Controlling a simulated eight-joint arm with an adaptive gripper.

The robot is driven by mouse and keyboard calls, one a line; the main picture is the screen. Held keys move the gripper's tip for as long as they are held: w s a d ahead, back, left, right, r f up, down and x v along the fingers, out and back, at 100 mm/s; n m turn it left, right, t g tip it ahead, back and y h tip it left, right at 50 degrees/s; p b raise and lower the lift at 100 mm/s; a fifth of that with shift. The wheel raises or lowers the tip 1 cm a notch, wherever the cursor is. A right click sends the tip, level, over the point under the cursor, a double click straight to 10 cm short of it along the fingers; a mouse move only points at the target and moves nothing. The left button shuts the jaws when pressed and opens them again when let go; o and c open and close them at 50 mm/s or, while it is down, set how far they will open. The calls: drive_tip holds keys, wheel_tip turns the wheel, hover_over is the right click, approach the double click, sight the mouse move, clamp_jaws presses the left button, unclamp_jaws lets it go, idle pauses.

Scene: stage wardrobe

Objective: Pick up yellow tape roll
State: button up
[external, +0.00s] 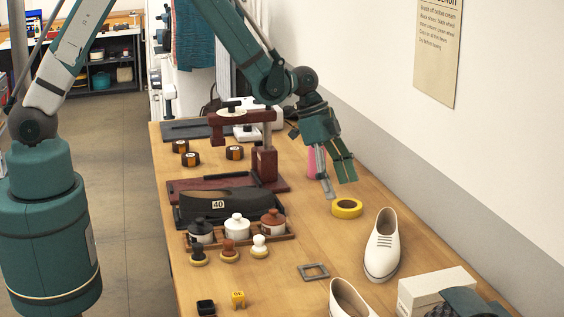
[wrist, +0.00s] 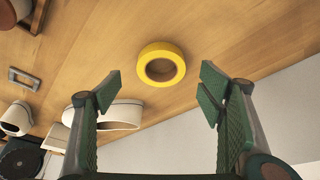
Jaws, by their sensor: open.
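The yellow tape roll (external: 347,208) lies flat on the wooden table, toward its right side, with its brown core hole facing up. In the wrist view the yellow tape roll (wrist: 161,64) is near the top centre, beyond my fingertips and in line with the space between them. My gripper (external: 340,188) is open and empty, tilted downward just above and slightly left of the roll. In the wrist view my gripper (wrist: 158,92) shows its two green finger pads wide apart. Nothing hides the roll in the wrist view.
A white shoe (external: 382,246) stands to the right and nearer the camera. A black shoe form (external: 228,204) and a rack with jars (external: 237,228) lie to the left. A pink object (external: 312,162) is behind the fingers. A metal buckle frame (external: 314,271) lies in front. Bare table surrounds the roll.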

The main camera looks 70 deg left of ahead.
sight(346, 199)
drive_tip(key=shift+w+x, duration=0.2)
drive_tip(key=shift+x, duration=2.35)
drive_tip(key=shift+d, duration=0.1)
drive_tip(key=c, duration=1)
drive_tip(key=shift+r, duration=0.15)
wheel_tip(346, 199, up, 10)
